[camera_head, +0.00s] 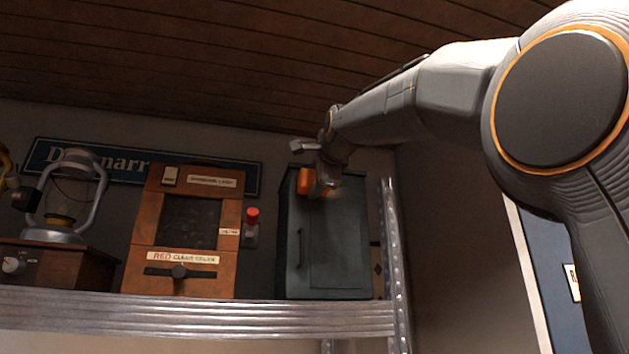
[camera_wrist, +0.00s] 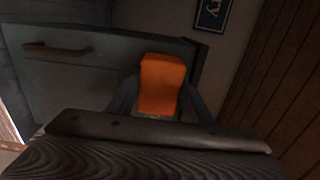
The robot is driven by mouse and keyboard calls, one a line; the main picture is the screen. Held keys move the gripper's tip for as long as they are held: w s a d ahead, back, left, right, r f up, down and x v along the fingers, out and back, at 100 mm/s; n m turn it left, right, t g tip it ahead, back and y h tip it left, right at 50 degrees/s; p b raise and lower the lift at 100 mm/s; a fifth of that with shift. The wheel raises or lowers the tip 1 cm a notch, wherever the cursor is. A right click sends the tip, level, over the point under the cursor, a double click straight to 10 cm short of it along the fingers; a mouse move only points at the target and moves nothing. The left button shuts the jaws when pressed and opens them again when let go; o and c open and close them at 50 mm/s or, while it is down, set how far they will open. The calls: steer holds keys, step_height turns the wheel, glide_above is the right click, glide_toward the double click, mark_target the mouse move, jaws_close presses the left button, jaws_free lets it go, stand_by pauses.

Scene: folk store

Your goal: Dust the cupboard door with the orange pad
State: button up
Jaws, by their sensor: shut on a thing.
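The cupboard (camera_head: 295,245) is a dark grey-green box with a closed door (camera_head: 338,250) and a vertical handle (camera_head: 300,248) on the door's left side. It stands at the right end of the metal shelf. My gripper (camera_head: 318,186) is at the upper part of the door, shut on the orange pad (camera_head: 304,181). In the wrist view the pad (camera_wrist: 161,84) sits between the fingers, in front of the door (camera_wrist: 85,75), whose handle (camera_wrist: 58,48) shows at upper left. I cannot tell whether the pad touches the door.
The metal shelf (camera_head: 200,314) carries an orange-brown wooden box (camera_head: 143,235) with labels, a red button (camera_head: 252,217) and a lantern (camera_head: 62,236) on a wooden base. A perforated metal post (camera_head: 396,250) stands close to the cupboard's right side. A blue sign (camera_head: 50,153) hangs behind.

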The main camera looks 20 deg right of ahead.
steer(key=shift+w, duration=1)
stand_by(0.3)
steer(key=shift+s+d, duration=0.15)
steer(key=shift+d, duration=1.9)
steer(key=shift+d+b, duration=0.4)
steer(key=shift+d, duration=3.55)
steer(key=shift+a+p, duration=0.45)
steer(key=shift+a, duration=5.55)
